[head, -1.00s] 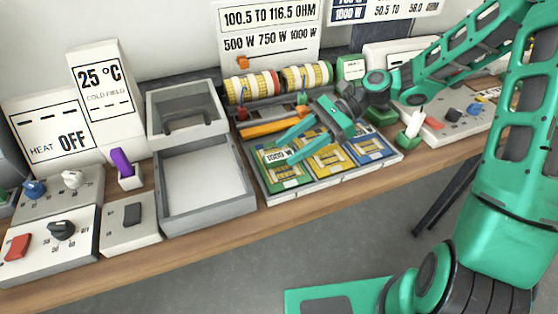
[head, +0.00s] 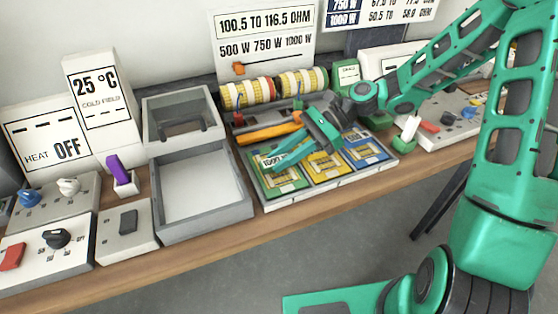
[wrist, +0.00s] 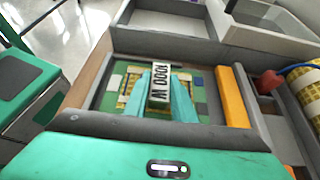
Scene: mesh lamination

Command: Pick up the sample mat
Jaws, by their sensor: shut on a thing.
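The sample mat, a green panel with yellow mesh (head: 283,182), lies in the leftmost bay of the grey-edged tray (head: 330,182). A white "1000 W" tag (head: 269,160) stands up over it; in the wrist view the tag (wrist: 160,85) shows between my two teal fingers. My gripper (head: 272,164) points down at the mat and is shut on the tag. My gripper also shows in the wrist view (wrist: 160,95). The fingers hide part of the mat, and I cannot see a gap under it.
Yellow (head: 325,169) and blue (head: 364,150) panels lie to the right. An orange bar (head: 262,134) and yellow-wound rollers (head: 250,92) are behind. An empty grey bin (head: 200,185) stands left, beside a purple-handled thing (head: 119,170) and knob boxes. The bench's front edge (head: 240,228) is close.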

